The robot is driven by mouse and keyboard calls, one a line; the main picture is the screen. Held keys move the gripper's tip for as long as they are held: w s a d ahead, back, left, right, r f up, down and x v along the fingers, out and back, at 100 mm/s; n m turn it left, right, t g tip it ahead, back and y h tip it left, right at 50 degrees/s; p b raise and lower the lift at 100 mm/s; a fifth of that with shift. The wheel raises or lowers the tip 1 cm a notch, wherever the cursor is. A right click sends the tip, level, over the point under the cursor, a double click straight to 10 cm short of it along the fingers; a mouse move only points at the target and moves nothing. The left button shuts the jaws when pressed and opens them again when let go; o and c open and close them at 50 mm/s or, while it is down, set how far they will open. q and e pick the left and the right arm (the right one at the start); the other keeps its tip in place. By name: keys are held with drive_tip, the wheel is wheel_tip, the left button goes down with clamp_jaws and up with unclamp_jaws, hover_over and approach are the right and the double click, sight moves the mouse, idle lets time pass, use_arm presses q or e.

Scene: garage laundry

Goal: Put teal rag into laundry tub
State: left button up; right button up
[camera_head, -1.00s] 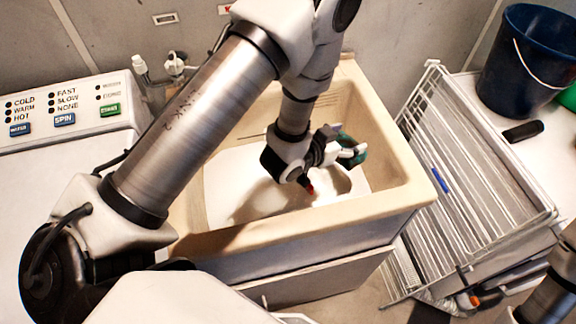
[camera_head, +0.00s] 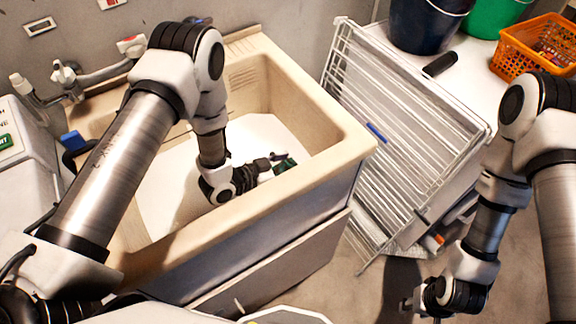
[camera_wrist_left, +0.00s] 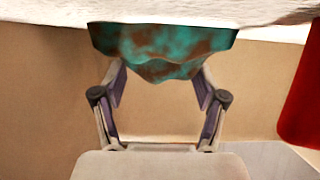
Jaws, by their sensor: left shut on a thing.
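The laundry tub (camera_head: 340,152) is a beige basin with a white inside, left of the drying rack. My left arm reaches down into it. My left gripper (camera_head: 270,164) is inside the tub opening and shut on the teal rag (camera_head: 285,163), near the right wall. In the left wrist view the rag (camera_wrist_left: 165,45) is teal with brown stains and bunched between the fingertips. Whether the rag touches the tub bottom is hard to tell. My right gripper (camera_head: 418,306) hangs low over the floor at the lower right, too small and dark to read its jaws.
A white wire drying rack (camera_head: 400,130) leans right of the tub. Behind it, a white surface holds a dark blue bucket (camera_head: 425,25), a green bucket (camera_head: 490,18) and an orange basket (camera_head: 535,45). A tap (camera_head: 95,75) is at the tub's back left. A red thing (camera_wrist_left: 302,105) edges the wrist view.

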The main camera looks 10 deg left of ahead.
use_arm(q)
drive_tip(key=shift+f, duration=0.2)
drive_tip(key=shift+f+b, duration=0.55)
drive_tip(key=shift+f, duration=0.1)
drive_tip(key=o, duration=1.1)
drive_tip(key=shift+r, duration=0.1)
drive_tip(key=shift+o, duration=0.2)
drive_tip(key=shift+r, duration=0.1)
drive_tip(key=shift+r+p, duration=0.45)
drive_tip(key=shift+p, duration=0.05)
drive_tip(key=shift+s+a+r, duration=0.15)
drive_tip(key=shift+a+r, duration=0.05)
drive_tip(key=shift+a, duration=0.05)
drive_tip(key=v, duration=1.1)
